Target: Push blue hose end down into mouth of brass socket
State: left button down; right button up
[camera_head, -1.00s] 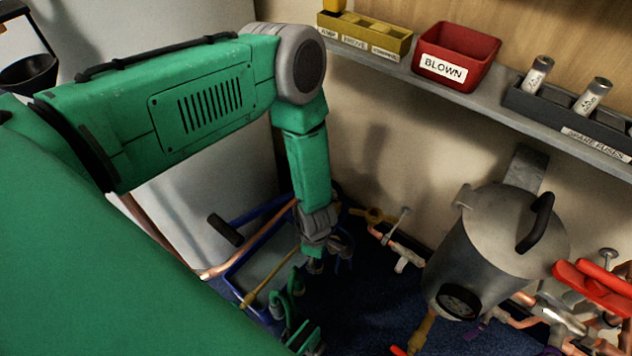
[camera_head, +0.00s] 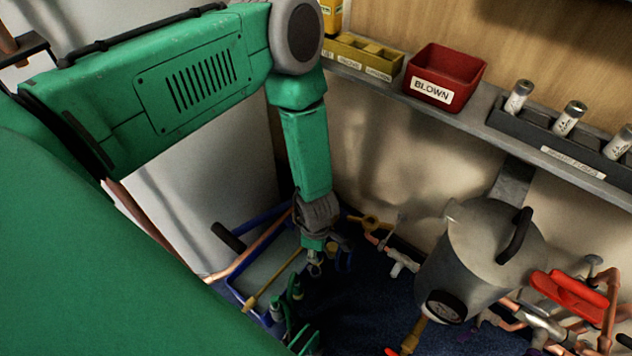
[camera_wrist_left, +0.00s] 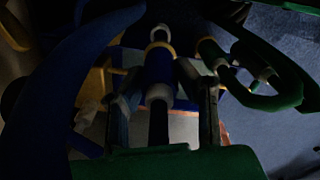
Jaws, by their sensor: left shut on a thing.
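My left gripper (camera_head: 314,264) points down over the dark blue floor mat. In the left wrist view its two fingers (camera_wrist_left: 162,115) are shut on a blue hose end (camera_wrist_left: 159,67), which lies between them. A blue hose (camera_wrist_left: 52,80) arcs along the left of that view, and a small part of it (camera_head: 344,260) shows beside the gripper in the head view. A brass-coloured ring (camera_wrist_left: 159,48) sits around the far part of the blue end. I cannot tell whether this ring is the socket's mouth or how deep the end is. My right gripper is not in view.
A green hose loop (camera_wrist_left: 270,98) is close on the right in the wrist view. A blue-rimmed tray (camera_head: 236,290) lies left of the gripper. A grey metal tank (camera_head: 470,262) and copper pipes with a red handle (camera_head: 568,293) stand right. A shelf holds a red bin (camera_head: 446,75).

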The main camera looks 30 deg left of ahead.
pick_arm(q)
notch_tip(320, 180, up, 2)
jog(key=shift+r, duration=0.15)
jog(key=shift+p, duration=0.3)
jog(key=shift+r+p, duration=2.05)
jog(key=shift+r, duration=0.2)
